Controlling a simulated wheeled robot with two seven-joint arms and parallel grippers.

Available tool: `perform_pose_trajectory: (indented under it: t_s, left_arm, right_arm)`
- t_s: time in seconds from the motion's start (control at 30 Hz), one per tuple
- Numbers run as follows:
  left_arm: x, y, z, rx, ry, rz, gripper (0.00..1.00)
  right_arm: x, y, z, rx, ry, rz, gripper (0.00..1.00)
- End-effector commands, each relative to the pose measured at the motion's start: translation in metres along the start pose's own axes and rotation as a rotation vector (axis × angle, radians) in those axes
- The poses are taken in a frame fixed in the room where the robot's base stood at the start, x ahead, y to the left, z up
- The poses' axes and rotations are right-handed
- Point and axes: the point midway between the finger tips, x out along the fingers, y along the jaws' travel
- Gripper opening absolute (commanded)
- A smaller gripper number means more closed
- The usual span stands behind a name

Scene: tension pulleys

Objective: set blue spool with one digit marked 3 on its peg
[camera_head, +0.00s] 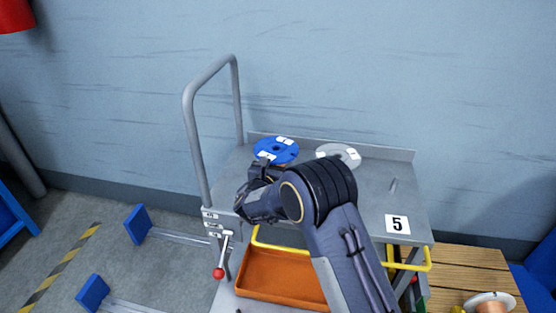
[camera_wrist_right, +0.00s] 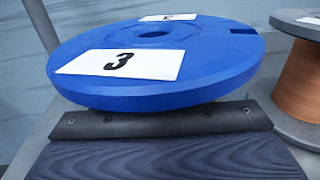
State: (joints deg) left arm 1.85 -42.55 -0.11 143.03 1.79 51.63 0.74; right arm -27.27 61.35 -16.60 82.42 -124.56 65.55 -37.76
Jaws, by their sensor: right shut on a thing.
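The blue spool (camera_head: 276,151) is at the back left of the grey cart top, its flat face up. In the right wrist view the blue spool (camera_wrist_right: 215,65) fills the upper part, with a white label reading 3 and a second label partly in sight. My right gripper (camera_head: 266,172) is shut on the near side of the spool. Its dark finger (camera_wrist_right: 160,122) shows just below the spool's rim. I cannot tell whether the spool is lifted or sits on a peg. A thin bare peg (camera_head: 392,185) stands on the cart's right part. My left gripper is not in view.
A grey spool (camera_head: 338,153) stands right of the blue one; copper-coloured winding (camera_wrist_right: 299,85) shows in the wrist view. A white plate marked 5 (camera_head: 397,223) is at the cart's front right. A grey handle (camera_head: 189,125) rises at left. An orange tray (camera_head: 270,275) lies below.

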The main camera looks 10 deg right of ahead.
Motion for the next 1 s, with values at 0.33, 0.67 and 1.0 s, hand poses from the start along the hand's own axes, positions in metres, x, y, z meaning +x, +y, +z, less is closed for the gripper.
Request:
perform_pose_trajectory:
  t_s: [0.33, 0.67, 1.0]
  left_arm:
    - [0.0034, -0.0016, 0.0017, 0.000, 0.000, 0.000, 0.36]
    - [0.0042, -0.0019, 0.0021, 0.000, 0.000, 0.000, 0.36]
    - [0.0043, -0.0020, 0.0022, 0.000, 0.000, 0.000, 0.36]
  right_arm:
    - [0.0002, 0.0000, -0.0039, 0.000, -0.001, 0.000, 0.20]
    - [-0.0001, -0.0003, -0.0070, -0.001, 0.003, 0.000, 0.20]
    - [-0.0003, -0.0005, -0.0085, -0.003, 0.006, 0.000, 0.86]
